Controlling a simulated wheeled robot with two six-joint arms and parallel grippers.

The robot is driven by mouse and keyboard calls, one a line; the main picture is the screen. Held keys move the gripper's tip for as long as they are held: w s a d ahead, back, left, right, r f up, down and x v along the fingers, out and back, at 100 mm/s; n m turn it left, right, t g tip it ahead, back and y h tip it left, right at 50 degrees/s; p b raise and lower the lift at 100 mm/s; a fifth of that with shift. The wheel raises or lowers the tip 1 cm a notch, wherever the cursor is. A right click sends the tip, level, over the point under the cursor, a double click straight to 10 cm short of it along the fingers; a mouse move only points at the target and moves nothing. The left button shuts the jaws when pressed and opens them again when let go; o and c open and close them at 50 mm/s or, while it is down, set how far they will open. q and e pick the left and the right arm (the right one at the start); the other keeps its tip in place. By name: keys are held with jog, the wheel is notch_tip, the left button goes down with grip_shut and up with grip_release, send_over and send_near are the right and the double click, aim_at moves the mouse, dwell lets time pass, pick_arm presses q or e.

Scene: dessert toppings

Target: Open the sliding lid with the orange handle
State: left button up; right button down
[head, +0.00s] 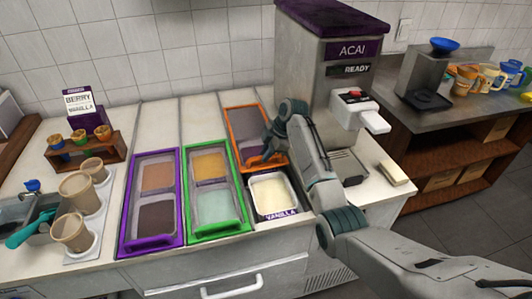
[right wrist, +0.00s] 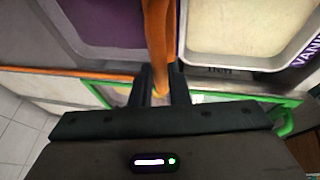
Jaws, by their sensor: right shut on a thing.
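The orange-framed sliding lid (head: 240,119) has a dark grey panel and covers the back of the right-hand well on the counter. Its orange handle (right wrist: 158,35) runs as a bar between my fingers in the right wrist view. My right gripper (head: 265,152) reaches over from the right to the near end of the orange frame, and its fingertips are partly hidden by the arm. In the right wrist view, my right gripper (right wrist: 163,82) is shut on the orange handle. An open white tub labelled vanilla (head: 293,207) sits in front of the lid. My left gripper is not in view.
Green-framed (head: 217,229) and purple-framed (head: 150,243) lids lie to the left. The acai machine (head: 333,80) stands close behind and right of my arm. Cups (head: 76,195) stand at the left. A small pale block (head: 393,173) lies at the counter's right.

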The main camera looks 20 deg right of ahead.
jog(key=c, duration=1.5)
grip_release()
jog(key=shift+o, duration=0.6)
jog(key=b+v, duration=0.2)
jog(key=v, duration=0.8)
jog(key=shift+d+r+b, duration=0.15)
jog(key=shift+r+b, duration=0.2)
jog(key=shift+r, duration=0.05)
